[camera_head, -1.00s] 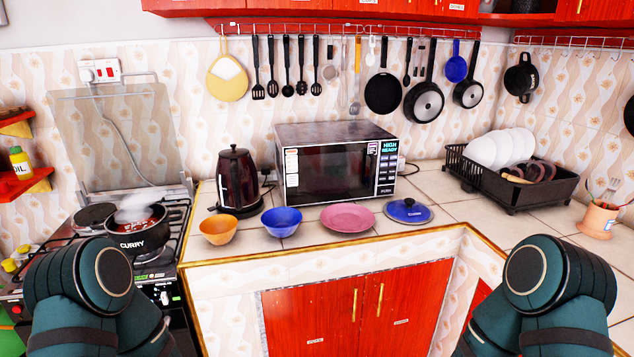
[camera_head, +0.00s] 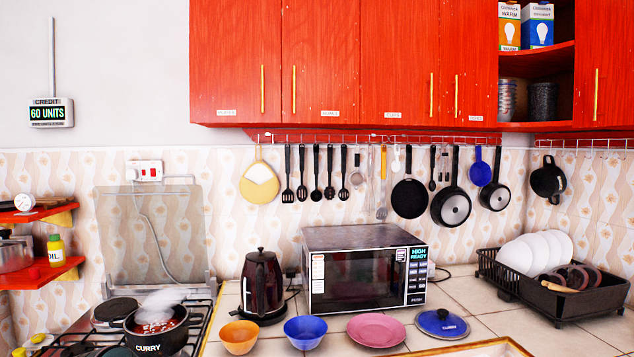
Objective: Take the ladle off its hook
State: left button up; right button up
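A row of black long-handled utensils hangs from the hook rail (camera_head: 340,138) under the red cupboards. One with a rounded head (camera_head: 316,193) near the middle of the row looks like the ladle, but it is too small to be sure. It hangs straight down against the tiled wall, with slotted turners (camera_head: 288,195) to its left and other utensils (camera_head: 343,192) to its right. Neither of my grippers is in view.
A microwave (camera_head: 350,285) and a dark kettle (camera_head: 262,290) stand on the counter below the rail. Bowls, a pink plate (camera_head: 376,330) and a blue lid (camera_head: 441,323) lie in front. A steaming pot (camera_head: 150,335) sits on the stove at left. Pans (camera_head: 409,198) hang farther right.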

aim_at(316, 195)
jog(key=i+l+u, duration=0.15)
jog(key=i+l, duration=0.35)
jog(key=i+l+u, duration=0.2)
jog(key=i+l, duration=0.25)
jog(key=l, duration=0.25)
